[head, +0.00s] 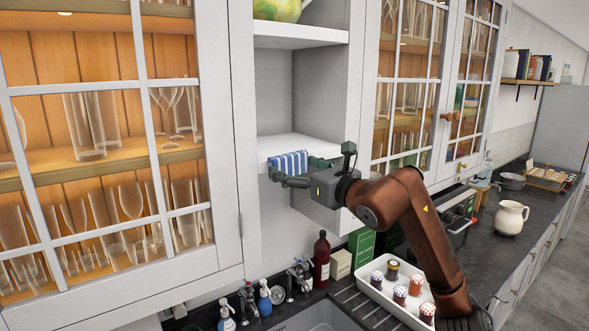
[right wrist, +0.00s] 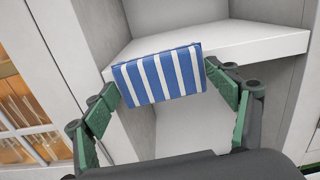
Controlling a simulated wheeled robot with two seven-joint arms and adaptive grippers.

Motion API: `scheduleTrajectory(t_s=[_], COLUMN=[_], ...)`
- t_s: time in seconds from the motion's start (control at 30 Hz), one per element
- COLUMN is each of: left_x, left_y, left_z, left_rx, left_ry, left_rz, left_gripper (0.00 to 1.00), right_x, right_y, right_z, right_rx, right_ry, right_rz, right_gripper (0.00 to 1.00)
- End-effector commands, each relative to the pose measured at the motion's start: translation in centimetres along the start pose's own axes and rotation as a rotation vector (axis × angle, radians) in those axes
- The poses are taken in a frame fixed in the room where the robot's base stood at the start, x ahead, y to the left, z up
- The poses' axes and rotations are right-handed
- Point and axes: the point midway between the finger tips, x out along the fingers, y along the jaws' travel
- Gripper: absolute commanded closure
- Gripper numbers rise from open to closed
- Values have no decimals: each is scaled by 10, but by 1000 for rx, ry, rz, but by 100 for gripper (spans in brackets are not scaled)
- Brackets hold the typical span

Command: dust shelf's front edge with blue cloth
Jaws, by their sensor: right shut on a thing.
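The blue cloth (head: 287,162), striped with white, is a folded flat pad. My right gripper (head: 293,172) is shut on it by its two ends, one finger at each side; it also shows in the right wrist view (right wrist: 160,75). The lower shelf (head: 300,141) is white and sits in the open bay between glazed doors. The cloth lies at the left part of the shelf's front edge (right wrist: 262,50) and covers it there. It looks against the edge, though contact is hard to tell. The right part of the edge is bare in the wrist view. My left gripper is out of view.
A green-yellow rounded vessel (head: 280,9) stands on the upper shelf (head: 300,33). Glassware fills the glazed cabinet at left. Below are a white tray (head: 375,285) of jars, a dark red bottle (head: 321,262) and taps. A cream jug (head: 510,218) stands on the counter at right.

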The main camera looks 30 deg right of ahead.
Motion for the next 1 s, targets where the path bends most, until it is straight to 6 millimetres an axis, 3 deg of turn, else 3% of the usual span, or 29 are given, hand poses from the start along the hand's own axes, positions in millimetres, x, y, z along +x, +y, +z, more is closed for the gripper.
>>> scheduleTrajectory(t_s=[0.3, 0.57, 1.0], left_x=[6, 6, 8], left_y=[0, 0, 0], left_z=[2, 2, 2], left_rx=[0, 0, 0], left_ry=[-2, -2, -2], left_rz=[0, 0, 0], left_gripper=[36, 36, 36], right_x=[-1, -2, 0], right_y=[-27, -36, -67], right_z=[-3, -2, -4], right_rx=[1, 0, 0], right_ry=[2, 1, 1], right_rz=[-2, -1, -1], right_gripper=[40, 40, 40])
